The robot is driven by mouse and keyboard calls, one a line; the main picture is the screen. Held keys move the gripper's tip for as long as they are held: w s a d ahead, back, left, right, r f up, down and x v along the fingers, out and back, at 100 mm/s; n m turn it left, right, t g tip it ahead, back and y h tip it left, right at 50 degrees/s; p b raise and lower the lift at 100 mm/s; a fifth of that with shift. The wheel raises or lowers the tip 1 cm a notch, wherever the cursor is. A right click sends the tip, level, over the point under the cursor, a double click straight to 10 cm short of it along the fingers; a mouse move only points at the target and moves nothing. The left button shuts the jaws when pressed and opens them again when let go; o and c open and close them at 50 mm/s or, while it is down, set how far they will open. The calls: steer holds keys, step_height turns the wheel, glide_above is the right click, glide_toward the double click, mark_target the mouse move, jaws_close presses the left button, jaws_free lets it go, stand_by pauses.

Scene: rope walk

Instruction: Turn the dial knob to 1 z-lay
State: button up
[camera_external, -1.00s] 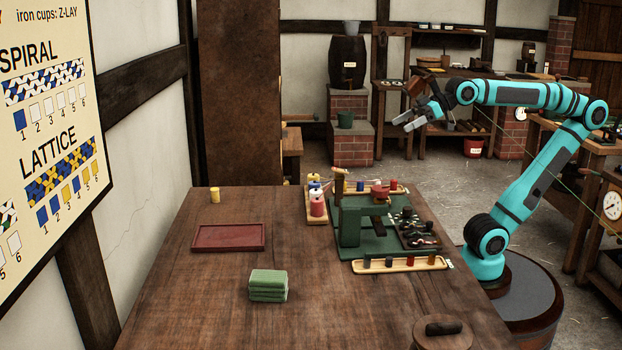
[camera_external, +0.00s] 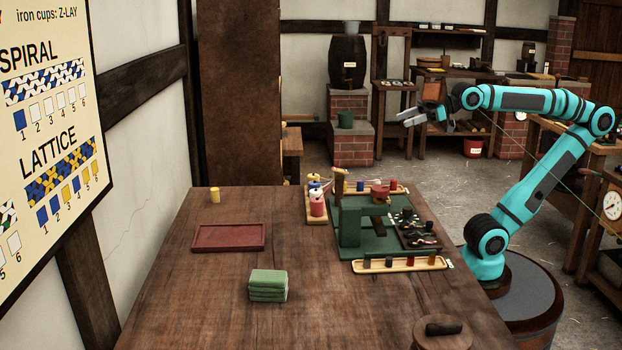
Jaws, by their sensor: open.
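My gripper (camera_external: 404,118) is open and empty, held in the air above and behind the right part of the table, well apart from everything on it. A round wooden disc (camera_external: 425,341) with a dark bar-shaped grip (camera_external: 444,328) on top lies at the table's front right edge, partly cut off by the frame. It may be the dial knob, but I cannot tell for sure. No z-lay marking or pointer setting is legible on it.
A green machine (camera_external: 350,227) stands on the table (camera_external: 190,300) with spools (camera_external: 317,207), a dark tray (camera_external: 424,240) and a pale tray (camera_external: 400,264) around it. The front middle is clear.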

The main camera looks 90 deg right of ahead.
steer(key=w+a+f+n+g, duration=0.3)
steer(key=a+f+g, duration=0.1)
steer(key=a+g, duration=0.2)
steer(key=n+g+h, duration=0.1)
steer(key=n+g, duration=0.3)
steer(key=g, duration=0.4)
glide_above(408, 208)
step_height(408, 208, down, 2)
step_height(408, 208, down, 18)
steer(key=shift+r, duration=0.25)
steer(key=c, duration=1)
